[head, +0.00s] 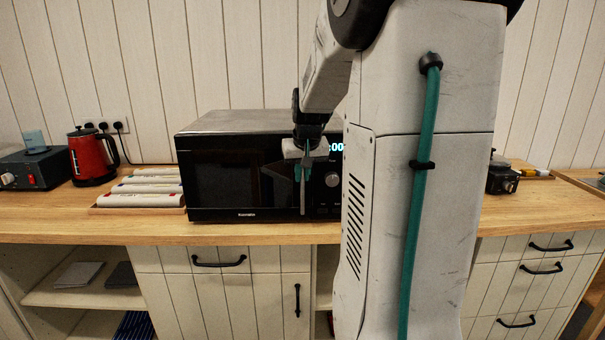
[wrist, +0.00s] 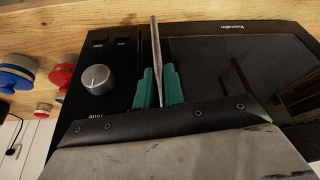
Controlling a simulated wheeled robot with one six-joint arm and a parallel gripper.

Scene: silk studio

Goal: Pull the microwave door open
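The black microwave (head: 240,130) stands on the wooden counter, and its dark glass door (head: 225,180) looks flush with the front. The door's upright metal bar handle (head: 303,203) is at the door's right edge, and it also shows in the wrist view (wrist: 156,45). My gripper (head: 303,172) is in front of the handle, pointing at the microwave. In the wrist view, its green fingers (wrist: 158,80) stand close on both sides of the bar and look shut on it. Their exact contact is partly hidden. The control knob (wrist: 96,80) is beside the handle.
A red kettle (head: 90,158) and a tray of rolls (head: 145,190) stand left of the microwave. A black device (head: 502,178) is at the right. The counter (head: 150,228) has a narrow clear strip in front of the microwave. My arm hides its right side.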

